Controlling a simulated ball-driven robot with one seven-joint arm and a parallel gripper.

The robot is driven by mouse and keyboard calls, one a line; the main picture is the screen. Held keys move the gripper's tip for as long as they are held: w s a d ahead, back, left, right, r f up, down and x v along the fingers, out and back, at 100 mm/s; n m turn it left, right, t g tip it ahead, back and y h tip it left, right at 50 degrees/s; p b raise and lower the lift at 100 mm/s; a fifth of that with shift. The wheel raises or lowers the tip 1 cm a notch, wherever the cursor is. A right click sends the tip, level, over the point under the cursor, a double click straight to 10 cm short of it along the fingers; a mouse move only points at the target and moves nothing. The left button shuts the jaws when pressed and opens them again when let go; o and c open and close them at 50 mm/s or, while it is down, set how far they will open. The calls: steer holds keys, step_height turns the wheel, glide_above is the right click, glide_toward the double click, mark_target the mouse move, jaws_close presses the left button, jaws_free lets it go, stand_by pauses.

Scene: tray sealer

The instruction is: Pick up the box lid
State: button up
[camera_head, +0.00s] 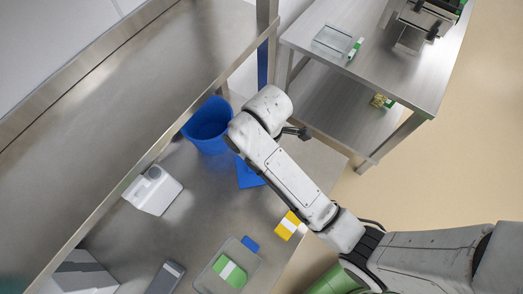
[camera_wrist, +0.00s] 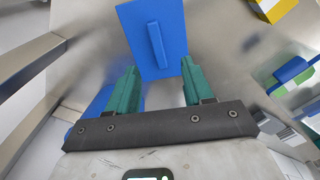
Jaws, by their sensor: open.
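The box lid (camera_wrist: 175,22) is a flat blue rectangle with a raised bar handle along its middle. In the wrist view it lies ahead of my gripper (camera_wrist: 160,67), its near edge between the green fingertips. The fingers are spread apart and empty, and the handle is just beyond them. I cannot tell how high the fingers are above the lid. In the head view the lid (camera_head: 248,176) lies on the steel table, partly hidden by my arm. My gripper's fingers are hidden behind the arm there.
A blue bin (camera_head: 207,124) stands next to the lid. A steel shelf edge (camera_head: 150,155) runs above the left side.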

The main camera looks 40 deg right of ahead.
mark_target(247, 178)
steer(key=f, duration=0.5)
steer(key=shift+w+a+f, duration=0.1)
steer(key=shift+w+a, duration=0.1)
steer(key=shift+w, duration=0.05)
steer(key=shift+w+d+f, duration=0.1)
steer(key=shift+f, duration=1.25)
steer(key=shift+w+f, duration=0.1)
steer(key=shift+f, duration=1.25)
jaws_close()
